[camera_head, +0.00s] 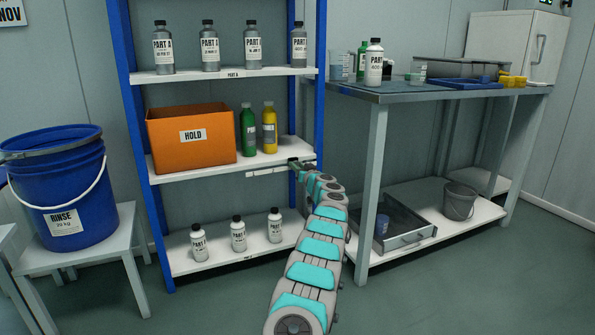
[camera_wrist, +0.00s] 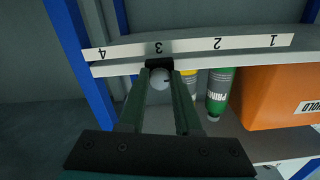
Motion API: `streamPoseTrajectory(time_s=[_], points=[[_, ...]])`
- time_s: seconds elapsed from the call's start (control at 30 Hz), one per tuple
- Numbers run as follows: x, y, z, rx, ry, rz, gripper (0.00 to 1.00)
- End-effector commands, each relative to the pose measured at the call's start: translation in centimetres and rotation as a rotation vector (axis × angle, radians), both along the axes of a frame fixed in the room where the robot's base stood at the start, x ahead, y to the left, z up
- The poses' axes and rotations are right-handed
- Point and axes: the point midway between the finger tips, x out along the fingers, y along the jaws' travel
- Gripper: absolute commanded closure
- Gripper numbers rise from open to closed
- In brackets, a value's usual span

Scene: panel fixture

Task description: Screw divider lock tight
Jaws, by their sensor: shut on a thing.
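In the wrist view a small dark block (camera_wrist: 159,63), which looks like the divider lock's body, sits at the shelf's front edge beside the 3 mark. A pale round knob (camera_wrist: 159,79) with a short dark tick at its right side lies just in front of it. My gripper (camera_wrist: 161,74) is shut on this knob, one dark finger on each side. How far the knob is screwed in cannot be told. In the head view my gripper (camera_head: 297,163) is small, at the right end of the middle shelf, and the lock is hard to make out there.
A strip numbered 1 to 4 (camera_wrist: 245,43) runs along the shelf edge. The orange HOLD bin (camera_head: 190,138), a green bottle (camera_head: 248,130) and a yellow bottle (camera_head: 269,128) stand on that shelf. A blue post (camera_head: 321,80) and a workbench (camera_head: 430,97) stand close to my arm.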

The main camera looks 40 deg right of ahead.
Motion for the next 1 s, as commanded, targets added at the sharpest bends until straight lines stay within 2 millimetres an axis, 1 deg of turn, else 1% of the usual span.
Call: streamPoseTrajectory(time_s=[0.1,1.0], points=[[0.11,0.18,-0.26,0.099,-0.023,0.002,1.0],[0.09,0.19,0.05,0.935,-0.225,0.001,1.0]])
